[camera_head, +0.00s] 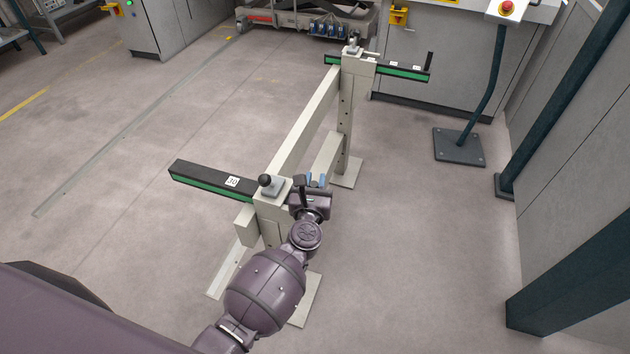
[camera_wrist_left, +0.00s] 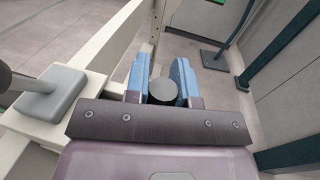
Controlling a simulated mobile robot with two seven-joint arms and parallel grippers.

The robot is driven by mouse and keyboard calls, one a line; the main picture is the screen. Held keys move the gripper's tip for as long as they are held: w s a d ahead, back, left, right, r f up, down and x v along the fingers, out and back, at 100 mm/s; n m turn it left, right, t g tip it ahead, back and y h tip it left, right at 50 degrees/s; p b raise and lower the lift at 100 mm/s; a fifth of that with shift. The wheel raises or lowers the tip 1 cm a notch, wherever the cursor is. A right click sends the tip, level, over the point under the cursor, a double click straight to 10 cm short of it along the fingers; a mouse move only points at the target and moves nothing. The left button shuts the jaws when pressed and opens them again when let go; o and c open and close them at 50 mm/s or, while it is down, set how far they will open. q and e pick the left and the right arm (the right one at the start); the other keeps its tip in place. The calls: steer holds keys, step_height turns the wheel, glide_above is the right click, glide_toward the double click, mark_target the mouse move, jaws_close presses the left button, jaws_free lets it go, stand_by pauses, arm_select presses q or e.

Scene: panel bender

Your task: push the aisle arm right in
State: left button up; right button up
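A pale steel frame carries two dark sliding arms with green sides. My left gripper (camera_head: 316,181) is at the right side of the near post. In the left wrist view its blue fingers (camera_wrist_left: 161,80) stand either side of a dark round-topped handle (camera_wrist_left: 163,91) and appear shut on it. The handle's lower part is hidden. My right gripper is not in view.
A grey clamp knob (camera_head: 270,184) sits on the near post, close left of my gripper. The frame's beam (camera_head: 305,125) runs to the far post. A pedestal base (camera_head: 458,147) and dark posts stand at right. Floor left of the near arm is clear.

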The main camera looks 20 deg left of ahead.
arm_select(q)
jaws_close()
steer(key=shift+w+a, duration=0.1)
steer(key=shift+a, duration=2.05)
steer(key=o, duration=0.8)
jaws_free()
steer(key=shift+a, duration=0.15)
steer(key=shift+s+d, duration=0.2)
steer(key=shift+s, duration=0.2)
steer(key=s+d, duration=0.1)
steer(key=s, duration=0.9)
steer(key=shift+d+b, duration=0.3)
steer(key=shift+b, duration=0.15)
